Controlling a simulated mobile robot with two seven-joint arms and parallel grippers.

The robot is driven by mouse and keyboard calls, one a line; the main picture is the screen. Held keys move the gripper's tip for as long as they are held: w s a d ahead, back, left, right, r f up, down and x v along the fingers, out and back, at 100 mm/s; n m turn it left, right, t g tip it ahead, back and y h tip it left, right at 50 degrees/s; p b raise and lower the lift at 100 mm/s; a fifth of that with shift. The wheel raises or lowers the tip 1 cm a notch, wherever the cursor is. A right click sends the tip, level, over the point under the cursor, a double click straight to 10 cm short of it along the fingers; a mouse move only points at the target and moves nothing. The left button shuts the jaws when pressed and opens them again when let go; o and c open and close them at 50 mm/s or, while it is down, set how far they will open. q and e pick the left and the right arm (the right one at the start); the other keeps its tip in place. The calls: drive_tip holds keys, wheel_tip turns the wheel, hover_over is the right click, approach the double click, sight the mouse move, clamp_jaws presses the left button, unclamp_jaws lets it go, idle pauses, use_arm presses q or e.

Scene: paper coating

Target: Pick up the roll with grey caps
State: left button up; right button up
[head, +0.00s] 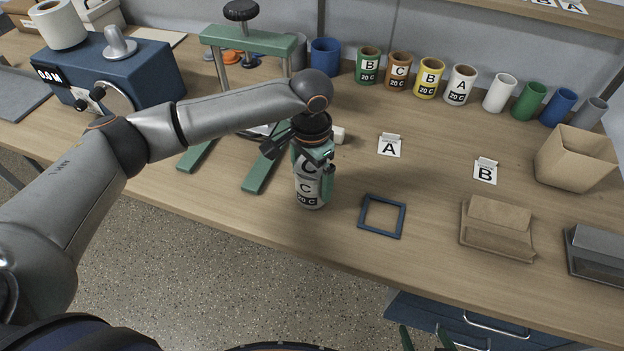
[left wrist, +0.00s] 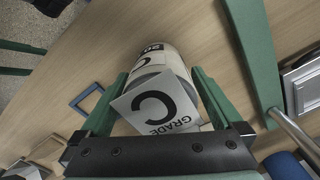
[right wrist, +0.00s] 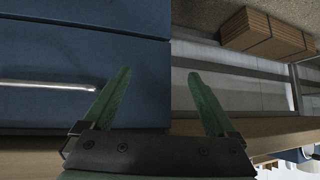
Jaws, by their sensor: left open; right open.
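A pale roll (head: 309,192) marked C and 20 C stands upright on the bench; it also shows in the left wrist view (left wrist: 166,54). A card reading GRADE C (left wrist: 158,104) covers part of it there, so I cannot see its cap colour clearly. My left gripper (head: 313,168) is open, its green fingers on either side of this roll; I cannot tell whether they touch it. My right gripper (head: 426,341) is open and empty, low in front of the bench, with its fingers also in the right wrist view (right wrist: 160,76).
Several coloured rolls and tubes line the back, including a pale A roll (head: 460,86) and a grey tube (head: 588,113). A green press (head: 248,45) stands behind my left arm. A blue square frame (head: 382,232) lies right of the C roll. Drawers (right wrist: 80,60) face my right gripper.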

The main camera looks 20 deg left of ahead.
use_arm(q)
drive_tip(key=shift+f, duration=0.35)
drive_tip(key=shift+c, duration=0.2)
drive_tip(key=shift+r, duration=0.1)
drive_tip(key=c, duration=1.2)
